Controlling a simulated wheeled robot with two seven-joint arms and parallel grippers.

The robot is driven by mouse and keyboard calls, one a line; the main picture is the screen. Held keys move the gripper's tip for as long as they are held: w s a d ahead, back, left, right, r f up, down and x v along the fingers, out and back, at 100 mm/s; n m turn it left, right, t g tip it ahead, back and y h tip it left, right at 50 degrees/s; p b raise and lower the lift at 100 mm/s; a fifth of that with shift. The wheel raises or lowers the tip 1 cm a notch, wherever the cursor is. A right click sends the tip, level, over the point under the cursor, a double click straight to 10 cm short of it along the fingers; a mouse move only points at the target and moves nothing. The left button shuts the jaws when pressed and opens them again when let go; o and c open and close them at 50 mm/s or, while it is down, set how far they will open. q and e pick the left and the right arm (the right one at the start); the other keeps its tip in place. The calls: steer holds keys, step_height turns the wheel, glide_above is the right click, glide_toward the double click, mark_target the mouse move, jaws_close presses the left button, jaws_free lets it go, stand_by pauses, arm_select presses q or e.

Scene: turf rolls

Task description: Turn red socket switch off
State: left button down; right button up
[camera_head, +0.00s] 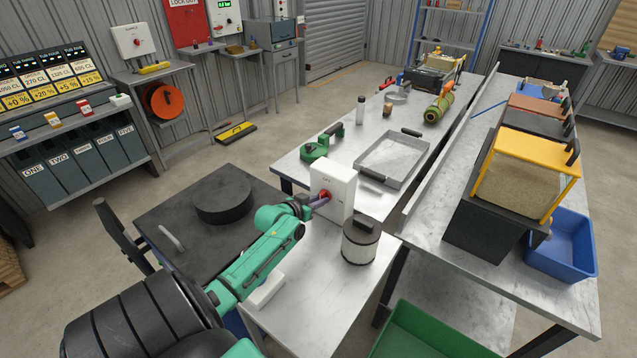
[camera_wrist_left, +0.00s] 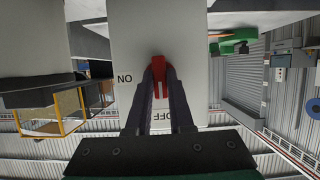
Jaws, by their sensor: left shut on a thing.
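A white socket box (camera_head: 338,183) stands at the near end of the metal table, with a red switch (camera_head: 325,194) on its face. In the left wrist view the red switch (camera_wrist_left: 160,68) sits between the two dark fingers of my left gripper (camera_wrist_left: 160,78), which is shut on it. Its handle runs up and down in that view. An ON label shows to its left and an OFF label below, partly hidden by the fingers; both read turned. In the head view my left gripper (camera_head: 318,200) reaches the box from the left. My right gripper is not in view.
A grey-white cylinder with a dark top (camera_head: 360,241) stands close to the box. A green tool (camera_head: 320,143) and a metal tray (camera_head: 394,160) lie behind it. A dark round disc (camera_head: 222,199) rests on the black surface at left. A green bin (camera_head: 430,332) is at the front.

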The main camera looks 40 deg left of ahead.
arm_select(q)
steer(key=c, duration=0.8)
jaws_free()
steer(key=shift+w+r, duration=0.15)
steer(key=shift+w, duration=0.1)
steer(key=shift+f, duration=0.2)
steer(key=b+v, duration=0.1)
steer(key=v, duration=0.6)
steer(key=shift+s+r, duration=0.2)
steer(key=shift+s, duration=0.05)
